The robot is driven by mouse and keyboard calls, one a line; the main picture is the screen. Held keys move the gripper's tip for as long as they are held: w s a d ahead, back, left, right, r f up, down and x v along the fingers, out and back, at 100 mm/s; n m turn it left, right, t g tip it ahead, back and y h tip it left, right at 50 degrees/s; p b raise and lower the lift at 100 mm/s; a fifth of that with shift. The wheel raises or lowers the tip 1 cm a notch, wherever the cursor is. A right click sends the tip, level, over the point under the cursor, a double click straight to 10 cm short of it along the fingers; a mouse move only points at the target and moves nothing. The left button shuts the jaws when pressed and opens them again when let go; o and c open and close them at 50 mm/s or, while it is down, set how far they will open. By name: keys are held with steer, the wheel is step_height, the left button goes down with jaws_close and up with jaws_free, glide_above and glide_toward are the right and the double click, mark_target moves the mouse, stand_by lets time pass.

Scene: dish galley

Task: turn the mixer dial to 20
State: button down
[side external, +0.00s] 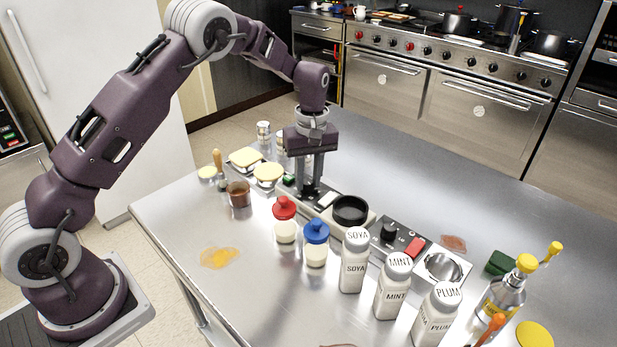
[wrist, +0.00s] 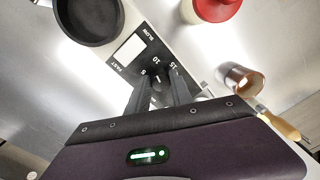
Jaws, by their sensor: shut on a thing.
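The mixer dial (wrist: 158,88) is a small dark knob on a black panel, with the numbers 5, 10 and 15 showing around it in the wrist view. My gripper (wrist: 160,96) is shut on it, one finger on each side. The fingers hide part of the dial and its scale; I see no 20. A short white mark shows near the knob, but I cannot tell its exact reading. In the side view, my gripper (side external: 309,190) points straight down at the panel, with a white button (side external: 328,199) and a black bowl (side external: 350,211) to the right.
A second panel with a black knob (side external: 389,230) and red button (side external: 415,247) stands right of the bowl. Red-topped (side external: 284,208) and blue-topped (side external: 316,232) jars and the SOYA shaker (side external: 354,265) stand in front. A brown cup (side external: 239,194) is left. The table's back right is clear.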

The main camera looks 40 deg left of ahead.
steer(key=m, duration=0.6)
steer(key=shift+m, duration=0.3)
steer(key=m, duration=0.3)
steer(key=shift+m+t, duration=0.3)
steer(key=m, duration=0.3)
steer(key=shift+s+a+m, duration=0.1)
steer(key=shift+m, duration=0.2)
steer(key=m, duration=1.2)
steer(key=shift+a+m+t, duration=0.15)
steer(key=shift+m+t, duration=0.15)
steer(key=c, duration=1.1)
jaws_free()
